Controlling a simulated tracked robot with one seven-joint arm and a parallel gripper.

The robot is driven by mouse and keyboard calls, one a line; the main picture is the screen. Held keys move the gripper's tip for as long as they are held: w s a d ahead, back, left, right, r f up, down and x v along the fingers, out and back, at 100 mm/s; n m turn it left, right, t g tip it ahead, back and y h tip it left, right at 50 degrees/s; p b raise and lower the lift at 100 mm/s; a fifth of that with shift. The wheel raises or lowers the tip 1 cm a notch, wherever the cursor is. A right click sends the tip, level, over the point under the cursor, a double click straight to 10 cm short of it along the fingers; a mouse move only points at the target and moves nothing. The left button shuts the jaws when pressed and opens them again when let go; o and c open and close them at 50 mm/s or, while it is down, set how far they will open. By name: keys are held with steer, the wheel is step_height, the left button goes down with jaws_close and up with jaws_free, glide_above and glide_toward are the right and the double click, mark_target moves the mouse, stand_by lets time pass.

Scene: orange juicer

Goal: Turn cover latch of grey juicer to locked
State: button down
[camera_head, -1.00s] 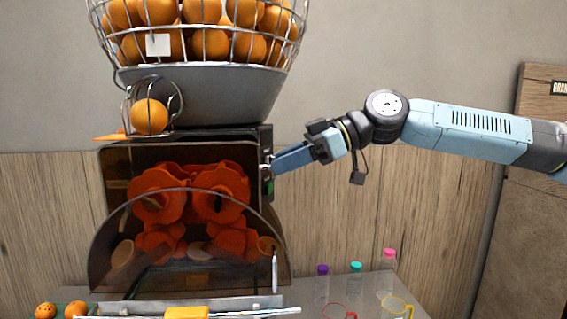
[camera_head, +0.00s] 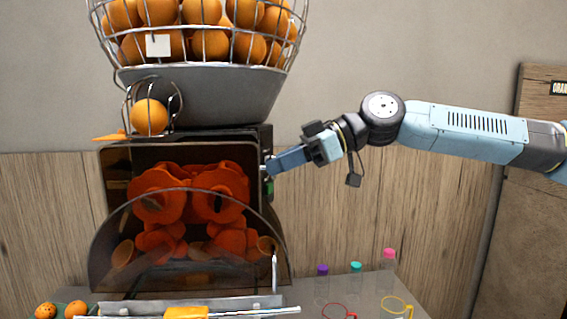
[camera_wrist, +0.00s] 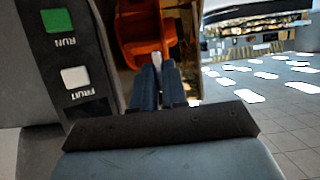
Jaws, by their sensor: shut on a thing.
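The grey juicer (camera_head: 200,100) stands at the left, its dark front housing (camera_head: 112,180) showing orange-red pressing drums (camera_head: 158,195) behind a clear cover (camera_head: 110,258). My gripper (camera_head: 269,167) reaches in from the right to the upper right edge of the housing. Its blue fingers are shut on the small pale cover latch (camera_head: 263,168), mostly hidden by the fingertips. In the wrist view my gripper (camera_wrist: 157,68) has its fingers close together, with the small light tip of the latch (camera_wrist: 157,59) between them. The latch's exact angle cannot be told.
A panel with a green RUN button (camera_wrist: 57,20) and a white FRUIT button (camera_wrist: 75,77) lies beside the fingers. A wire basket of oranges (camera_head: 210,45) sits on top. Capped bottles (camera_head: 322,285) stand on the counter at lower right. The space right of the juicer is open.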

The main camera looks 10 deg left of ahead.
steer(key=shift+w, duration=0.15)
steer(key=shift+w+a+f+m+g+y, duration=0.2)
steer(key=shift+m+g, duration=1.05)
steer(key=shift+m, duration=1)
steer(key=shift+w+d+f+m+g+y, duration=0.2)
steer(key=shift+m+g, duration=1)
steer(key=shift+m, duration=1.1)
steer(key=shift+w+a+f+m+g+y, duration=0.1)
steer(key=shift+m+g+y, duration=0.2)
steer(key=shift+m+g, duration=1.45)
steer(key=shift+m+t, duration=0.5)
steer(key=shift+m, duration=0.1)
steer(key=c, duration=1.2)
jaws_free()
steer(key=shift+o, duration=0.2)
steer(key=v, duration=1.3)
steer(key=shift+w+d, duration=0.3)
